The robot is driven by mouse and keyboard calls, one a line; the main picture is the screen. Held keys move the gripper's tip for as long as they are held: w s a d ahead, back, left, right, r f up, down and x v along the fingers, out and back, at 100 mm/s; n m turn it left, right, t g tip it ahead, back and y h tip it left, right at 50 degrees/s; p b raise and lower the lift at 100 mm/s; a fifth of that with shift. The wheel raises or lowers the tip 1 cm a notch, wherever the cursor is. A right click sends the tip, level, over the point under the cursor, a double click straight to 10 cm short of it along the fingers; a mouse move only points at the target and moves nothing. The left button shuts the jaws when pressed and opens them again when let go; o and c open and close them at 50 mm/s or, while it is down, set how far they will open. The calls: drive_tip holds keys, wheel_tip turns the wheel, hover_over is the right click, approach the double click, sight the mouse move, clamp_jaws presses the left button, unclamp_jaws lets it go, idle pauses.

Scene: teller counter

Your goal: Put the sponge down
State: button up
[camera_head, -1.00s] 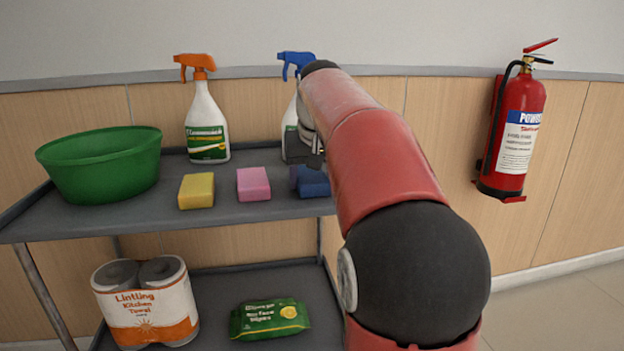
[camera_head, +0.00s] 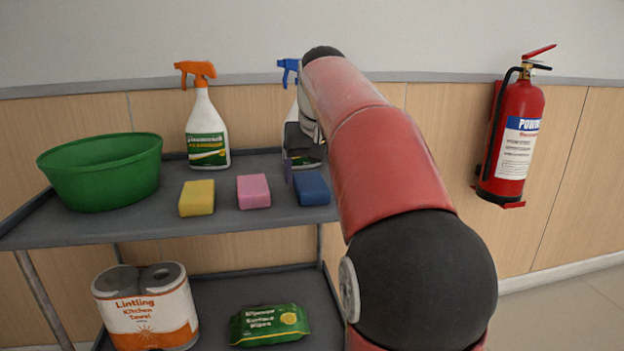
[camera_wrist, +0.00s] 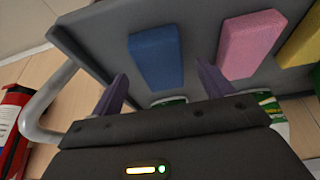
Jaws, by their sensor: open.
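The blue sponge (camera_head: 312,188) lies on the top shelf of the grey cart (camera_head: 120,230), at the right end of a row of sponges. It also shows in the wrist view (camera_wrist: 156,58), beyond the fingertips and roughly between their lines. My gripper (camera_wrist: 161,85) is open, with its two purple fingers apart and nothing between them. In the head view it is just above and behind the blue sponge, partly hidden by my arm. A pink sponge (camera_head: 253,191) and a yellow sponge (camera_head: 197,198) lie to the left, apart from it.
An orange-topped spray bottle (camera_head: 207,125) and a blue-topped one (camera_head: 288,70), partly hidden by my arm, stand at the back. A green basin (camera_head: 100,170) fills the shelf's left. Paper towels (camera_head: 147,310) and wipes (camera_head: 268,325) sit below. A fire extinguisher (camera_head: 515,135) hangs right.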

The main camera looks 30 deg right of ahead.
drive_tip(key=d+p+v, duration=0.1)
drive_tip(key=v, duration=0.7)
drive_tip(key=shift+a+r+p, duration=0.25)
drive_tip(key=shift+a+p, duration=0.1)
drive_tip(key=shift+a, duration=0.2)
drive_tip(key=shift+s, duration=0.15)
drive_tip(key=s+a+f+n, duration=0.1)
drive_tip(key=s+a+f, duration=0.3)
drive_tip(key=s+f, duration=0.3)
drive_tip(key=s+a+f+n+t, duration=0.1)
drive_tip(key=s+a+f, duration=0.4)
drive_tip(key=f, duration=0.5)
drive_tip(key=s+a+f+n+y, duration=0.1)
drive_tip(key=s+a+f, duration=0.4)
drive_tip(key=s+f, duration=0.3)
drive_tip(key=shift+s+f, duration=0.15)
drive_tip(key=shift+s, duration=0.45)
drive_tip(key=shift+o, duration=0.4)
